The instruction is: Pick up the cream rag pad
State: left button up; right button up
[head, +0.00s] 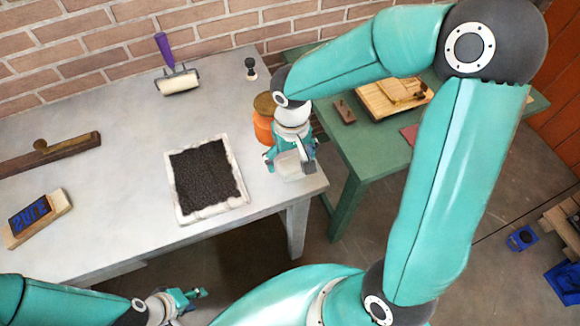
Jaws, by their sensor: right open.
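The cream rag pad (289,166) appears to be the small pale block near the right front corner of the grey table, partly covered by my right gripper. My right gripper (290,157) points down over it, open, with its fingers at the pad's sides. I cannot tell whether they touch it. My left gripper (195,295) is low in front of the table, away from the pad, and its opening is too small to make out.
An orange jar (263,128) stands close behind my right gripper. A dark slab in a pale frame (176,208) lies to its left. A roller with purple handle (178,83) and a small dark stamp (250,68) are farther back. A green table (352,160) stands to the right.

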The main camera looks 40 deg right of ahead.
aim_at(292, 164)
notch_tip(292, 164, down, 4)
jog(key=shift+r, duration=0.2)
jog(key=c, duration=1.2)
jog(key=shift+c, duration=0.2)
jog(key=shift+r, duration=0.1)
notch_tip(292, 164, up, 20)
